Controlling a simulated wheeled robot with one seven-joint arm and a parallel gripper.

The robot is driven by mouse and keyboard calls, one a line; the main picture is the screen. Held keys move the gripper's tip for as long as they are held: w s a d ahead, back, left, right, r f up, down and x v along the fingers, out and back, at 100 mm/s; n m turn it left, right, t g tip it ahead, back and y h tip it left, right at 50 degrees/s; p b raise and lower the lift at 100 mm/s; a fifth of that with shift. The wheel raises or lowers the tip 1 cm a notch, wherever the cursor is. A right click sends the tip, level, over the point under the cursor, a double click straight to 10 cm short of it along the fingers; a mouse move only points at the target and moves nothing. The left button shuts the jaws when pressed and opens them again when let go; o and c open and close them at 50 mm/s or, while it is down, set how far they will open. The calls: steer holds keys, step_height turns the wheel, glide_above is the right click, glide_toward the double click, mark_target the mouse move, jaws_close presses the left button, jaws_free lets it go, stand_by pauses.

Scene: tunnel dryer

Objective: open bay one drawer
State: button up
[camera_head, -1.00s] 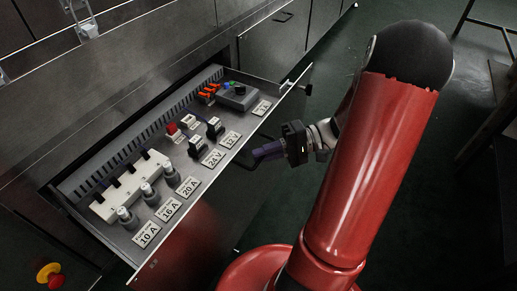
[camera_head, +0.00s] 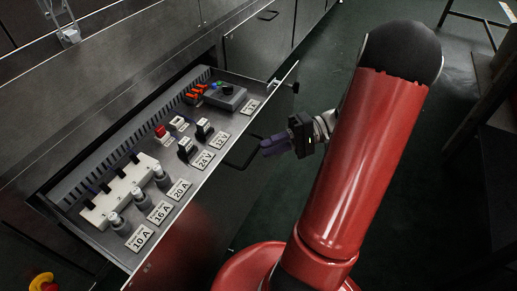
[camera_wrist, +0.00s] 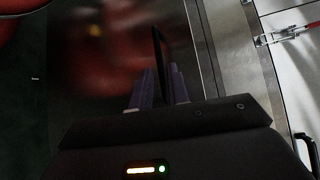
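The bay one drawer (camera_head: 78,216) stands pulled out from the dark cabinet, its inside showing. Its dark bar handle (camera_head: 241,154) sticks out from the front panel. It also shows in the wrist view (camera_wrist: 161,52), in line with the gap between my fingers.
The drawer holds fuses labelled 10 A, 16 A and 20 A, a white strip (camera_head: 120,195), plugs, and a grey box (camera_head: 226,97) with a black knob. A red and yellow button (camera_head: 43,283) is at lower left. Dark green floor (camera_head: 300,90) is free beyond the drawer.

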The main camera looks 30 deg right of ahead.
steer(key=shift+v, duration=1.55)
steer(key=shift+a, duration=0.1)
steer(key=s+a+r+n+t+h+p, duration=0.1)
steer(key=s+a+r+n+h+p, duration=0.1)
steer(key=a+r+h, duration=0.5)
steer(key=s+a+r+n+t+h+p, duration=0.1)
steer(key=s+a+r+h+p, duration=0.4)
steer(key=a+r+h, duration=0.2)
step_height(320, 180, up, 2)
steer(key=shift+s+a+r+n+t+h, duration=0.15)
steer(key=shift+s+r+n+t+h, duration=0.2)
steer(key=shift+h, duration=0.75)
